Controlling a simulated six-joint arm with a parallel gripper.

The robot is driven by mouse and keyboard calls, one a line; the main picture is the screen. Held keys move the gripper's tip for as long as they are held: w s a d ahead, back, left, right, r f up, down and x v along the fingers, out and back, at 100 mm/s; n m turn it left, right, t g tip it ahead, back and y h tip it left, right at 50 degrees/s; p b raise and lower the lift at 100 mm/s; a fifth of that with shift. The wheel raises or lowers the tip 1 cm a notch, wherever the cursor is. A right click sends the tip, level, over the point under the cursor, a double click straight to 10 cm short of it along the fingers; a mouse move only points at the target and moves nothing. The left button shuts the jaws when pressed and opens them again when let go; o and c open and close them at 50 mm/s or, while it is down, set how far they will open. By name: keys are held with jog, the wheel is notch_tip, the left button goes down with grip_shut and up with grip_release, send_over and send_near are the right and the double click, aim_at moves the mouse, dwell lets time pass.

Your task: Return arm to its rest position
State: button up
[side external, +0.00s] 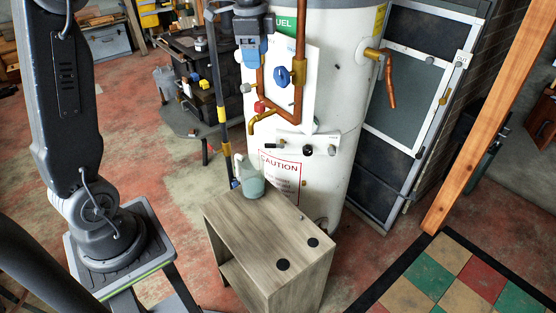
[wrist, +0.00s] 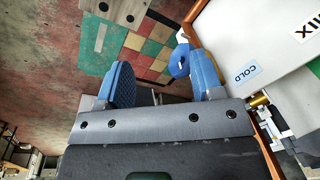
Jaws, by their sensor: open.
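My gripper (side external: 252,50) is at the top centre of the side external view, pointing down in front of the upper part of the white tank (side external: 345,100). In the wrist view my gripper (wrist: 164,84) shows two blue fingers spread apart, with nothing held between them. A blue valve handle (side external: 282,76) on the copper pipes is below and to the right of my gripper. In the wrist view a blue handle (wrist: 180,61) appears beyond the fingers, near the right one. Whether the gripper touches the pipes cannot be told.
A wooden cabinet (side external: 262,228) stands before the tank, with a pale green jug (side external: 250,182) on its back corner. A wooden post (side external: 492,115) leans at the right. A dark stove (side external: 200,75) stands behind. Red floor (side external: 135,125) is open at the left.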

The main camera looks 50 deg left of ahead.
jog(key=s+d+f+n+t, duration=0.2)
jog(key=s+d+n, duration=0.3)
jog(key=s, duration=0.6)
jog(key=s+d+f+n+t, duration=0.2)
jog(key=s+d+n, duration=0.2)
jog(key=s+d, duration=0.4)
jog(key=s, duration=0.3)
jog(key=shift+d+n, duration=0.35)
jog(key=shift+n, duration=0.05)
